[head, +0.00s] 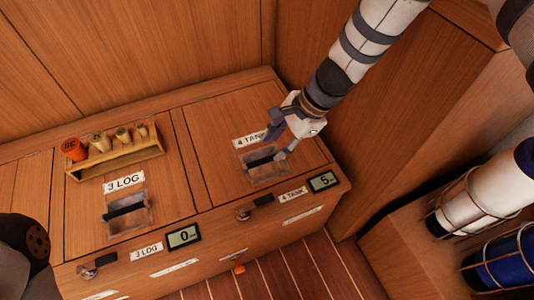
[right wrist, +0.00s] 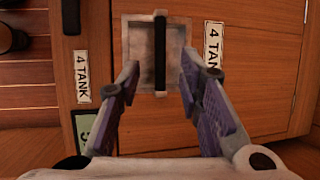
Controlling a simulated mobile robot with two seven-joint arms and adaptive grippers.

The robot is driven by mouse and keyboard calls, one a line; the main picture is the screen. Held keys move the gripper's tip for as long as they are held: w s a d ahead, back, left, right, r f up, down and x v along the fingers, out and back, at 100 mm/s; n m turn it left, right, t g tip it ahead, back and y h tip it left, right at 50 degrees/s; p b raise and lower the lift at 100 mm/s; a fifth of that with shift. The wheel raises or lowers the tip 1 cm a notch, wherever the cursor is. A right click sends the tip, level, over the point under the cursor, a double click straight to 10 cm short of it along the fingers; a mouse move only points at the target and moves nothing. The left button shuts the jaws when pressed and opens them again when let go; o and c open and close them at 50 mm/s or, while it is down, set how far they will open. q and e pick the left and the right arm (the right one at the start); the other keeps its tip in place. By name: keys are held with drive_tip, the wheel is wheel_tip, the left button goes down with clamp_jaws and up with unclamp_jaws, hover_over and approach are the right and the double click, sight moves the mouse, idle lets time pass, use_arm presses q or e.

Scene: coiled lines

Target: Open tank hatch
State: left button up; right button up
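The tank hatch (head: 225,130) is a wooden lid labelled "4 TANK", lying closed at the right of the bench in the head view. Its black bar handle (head: 262,160) crosses a pale recessed tray, and the handle also shows in the right wrist view (right wrist: 160,52). My right gripper (head: 279,146) is over the handle. In the right wrist view its two fingers (right wrist: 158,75) are apart, one on each side of the handle, with a gap to it on both sides. Of my left arm, only a dark part shows at the lower left; its fingers are out of view.
The "3 LOG" hatch (head: 85,218) with its own handle lies to the left. Displays reading 0 (head: 184,236) and 5 (head: 323,181) are on the front edge. Caged bottles (head: 485,200) stand at the right.

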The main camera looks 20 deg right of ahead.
sight(263, 160)
drive_tip(key=b+x, duration=0.1)
drive_tip(key=x, duration=0.5)
drive_tip(key=shift+w+a+f, duration=0.1)
drive_tip(key=shift+f, duration=0.2)
clamp_jaws()
